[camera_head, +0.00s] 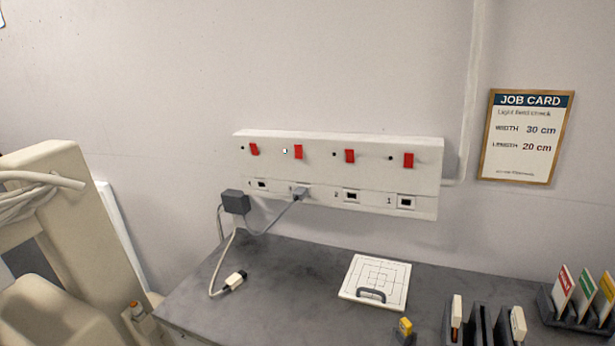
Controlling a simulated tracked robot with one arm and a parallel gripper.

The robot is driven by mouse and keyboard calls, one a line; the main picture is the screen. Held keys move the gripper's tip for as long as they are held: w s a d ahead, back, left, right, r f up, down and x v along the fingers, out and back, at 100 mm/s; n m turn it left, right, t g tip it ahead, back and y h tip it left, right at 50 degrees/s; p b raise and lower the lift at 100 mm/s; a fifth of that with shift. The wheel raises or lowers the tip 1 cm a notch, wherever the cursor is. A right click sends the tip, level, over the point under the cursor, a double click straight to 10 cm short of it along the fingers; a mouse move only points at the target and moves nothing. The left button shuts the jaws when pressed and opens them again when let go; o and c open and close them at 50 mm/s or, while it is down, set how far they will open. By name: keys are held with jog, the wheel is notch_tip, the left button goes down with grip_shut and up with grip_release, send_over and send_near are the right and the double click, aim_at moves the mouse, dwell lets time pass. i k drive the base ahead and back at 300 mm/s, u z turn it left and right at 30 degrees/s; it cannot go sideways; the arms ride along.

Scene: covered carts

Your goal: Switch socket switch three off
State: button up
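A white socket panel (322,172) is fixed to the wall above a dark worktop. It carries a row of red switches, each above a socket. The number by the rightmost socket (406,202) reads 1; the other numbers are hard to read. Counting leftward from it, the third switch (298,152) is second from the left. The small indicator (285,150) beside it looks white and lit; those beside the other switches look dark. A grey plug (300,193) sits in the socket below this switch. My gripper is not in view.
A grey cable runs from the plug to a dark adapter box (235,202). A loose white connector (235,281) lies on the worktop (290,265). A white gridded plate with a handle (385,279) and card holders (575,315) stand there too. A job card (525,140) hangs right.

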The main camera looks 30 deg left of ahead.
aim_at(299, 154)
jog(key=k, duration=0.6)
jog(key=u, duration=0.55)
jog(key=i, duration=1.65)
jog(key=z, duration=0.5)
